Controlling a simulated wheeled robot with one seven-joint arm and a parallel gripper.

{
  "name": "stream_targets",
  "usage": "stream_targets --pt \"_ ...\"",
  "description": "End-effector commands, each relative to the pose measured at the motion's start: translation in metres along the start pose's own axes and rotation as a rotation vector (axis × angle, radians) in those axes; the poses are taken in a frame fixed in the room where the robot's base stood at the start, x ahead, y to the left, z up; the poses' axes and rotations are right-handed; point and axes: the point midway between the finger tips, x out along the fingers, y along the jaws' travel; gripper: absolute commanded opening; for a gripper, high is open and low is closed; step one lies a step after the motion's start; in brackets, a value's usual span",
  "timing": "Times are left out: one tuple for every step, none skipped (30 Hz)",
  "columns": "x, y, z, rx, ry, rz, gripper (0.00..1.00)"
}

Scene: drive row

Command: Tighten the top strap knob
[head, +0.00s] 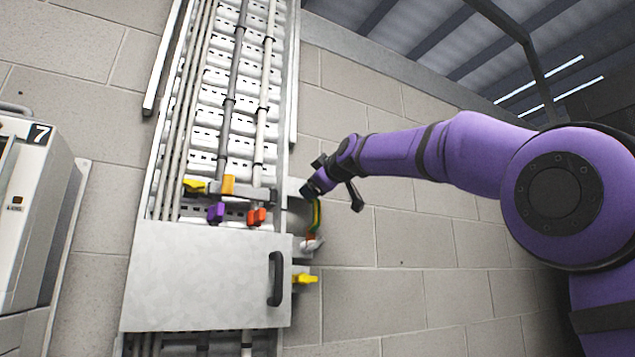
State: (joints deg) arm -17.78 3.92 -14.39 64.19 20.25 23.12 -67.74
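I cannot tell for sure which part is the top strap knob. A grey strap (252,194) crosses the cable tray, with a yellow piece (195,186) at its left and an orange block (228,185) on it. Just below are a purple knob (216,212) and a red-orange knob (257,216). My gripper (308,190) is to the right of these, by the tray's right edge. It is small and dark, and its fingers are hard to make out. I see nothing held in it.
A grey cover panel (195,285) with a black handle (276,279) lies over the lower tray. A yellow piece (304,279) sticks out at its right. A green-yellow wire (317,216) hangs below my gripper. A cabinet marked 7 (30,200) stands left. The wall at right is bare.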

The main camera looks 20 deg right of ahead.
Motion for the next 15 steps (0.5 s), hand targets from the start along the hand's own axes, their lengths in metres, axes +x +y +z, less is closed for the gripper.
stream_targets --pt "-0.0001 0.0000 0.0001 0.000 0.000 0.000 0.85" --pt "-0.0001 0.0000 0.0001 0.000 0.000 0.000 0.83" --pt "-0.0001 0.0000 0.0001 0.000 0.000 0.000 0.74" --pt "-0.0001 0.0000 0.0000 0.000 0.000 0.000 0.67" --pt "-0.0001 0.0000 0.0001 0.000 0.000 0.000 0.60" --pt "-0.0001 -0.0001 0.0001 0.000 0.000 0.000 0.51" --pt "-0.0002 -0.0001 0.0001 0.000 0.000 0.000 0.44" --pt "-0.0002 -0.0001 0.0001 0.000 0.000 0.000 0.37" --pt "-0.0002 -0.0001 0.0001 0.000 0.000 0.000 0.36" --pt "-0.0002 -0.0001 0.0001 0.000 0.000 0.000 0.36" --pt "-0.0002 -0.0001 0.0001 0.000 0.000 0.000 0.36" --pt "-0.0002 -0.0001 0.0001 0.001 0.000 0.000 0.36" --pt "-0.0002 -0.0001 0.0001 0.003 0.000 0.000 0.36" --pt "-0.0002 -0.0001 0.0002 0.005 0.000 0.000 0.36" --pt "-0.0002 -0.0001 0.0002 0.011 -0.001 0.000 0.36"
